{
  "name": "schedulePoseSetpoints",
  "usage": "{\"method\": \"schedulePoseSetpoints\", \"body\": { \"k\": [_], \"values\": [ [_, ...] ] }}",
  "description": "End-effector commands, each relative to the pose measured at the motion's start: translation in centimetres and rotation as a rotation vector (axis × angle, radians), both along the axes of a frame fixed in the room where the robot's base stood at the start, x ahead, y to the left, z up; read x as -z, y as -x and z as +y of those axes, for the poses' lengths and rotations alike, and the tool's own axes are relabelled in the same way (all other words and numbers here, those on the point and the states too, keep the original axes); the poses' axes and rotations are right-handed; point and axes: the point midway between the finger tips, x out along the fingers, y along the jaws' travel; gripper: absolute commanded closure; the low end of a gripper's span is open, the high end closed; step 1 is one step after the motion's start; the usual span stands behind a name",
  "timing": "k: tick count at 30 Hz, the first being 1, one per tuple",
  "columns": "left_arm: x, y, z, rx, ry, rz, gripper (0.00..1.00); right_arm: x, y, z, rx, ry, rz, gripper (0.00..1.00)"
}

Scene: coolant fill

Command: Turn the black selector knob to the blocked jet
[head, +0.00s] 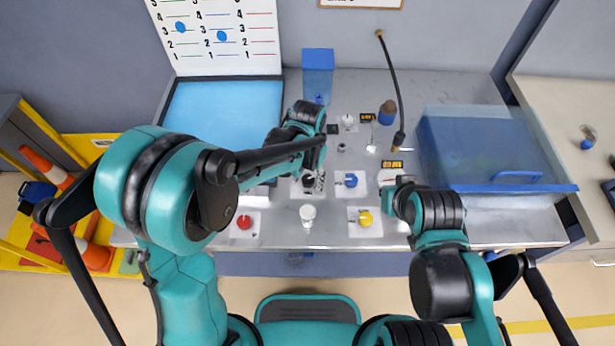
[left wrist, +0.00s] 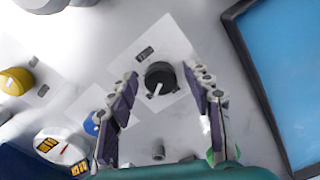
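The black selector knob (left wrist: 160,78) sits on a white square plate in the left wrist view. Its white pointer line points to the lower left there. In the head view the knob (head: 309,181) is partly hidden by my left gripper (head: 314,176). The left gripper is open above the knob, one finger on each side, with visible gaps between fingers and knob. My right gripper (head: 391,189) is by the right part of the panel, its fingers mostly hidden by its own arm. I cannot tell which jet is blocked.
A blue tray (head: 190,115) lies left, a blue translucent tank (head: 480,145) right. A black hose (head: 391,75) hangs behind.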

Motion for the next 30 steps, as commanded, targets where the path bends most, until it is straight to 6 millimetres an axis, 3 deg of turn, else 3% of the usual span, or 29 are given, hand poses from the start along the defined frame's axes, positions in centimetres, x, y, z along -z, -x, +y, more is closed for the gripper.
{"method": "schedulePoseSetpoints", "body": {
  "k": [11,24,30],
  "values": [
    [-0.7,0.0,0.0,0.0,0.0,0.0,0.47,0.0,0.0,0.0,0.0,0.0,0.0,1.0],
    [-9.5,0.0,0.0,0.0,0.0,0.0,0.47,0.0,0.0,0.0,0.0,0.0,0.0,1.0],
    [-11.7,0.0,0.0,0.0,0.0,0.0,0.47,0.0,0.0,0.0,0.0,0.0,0.0,1.0]
  ]
}}
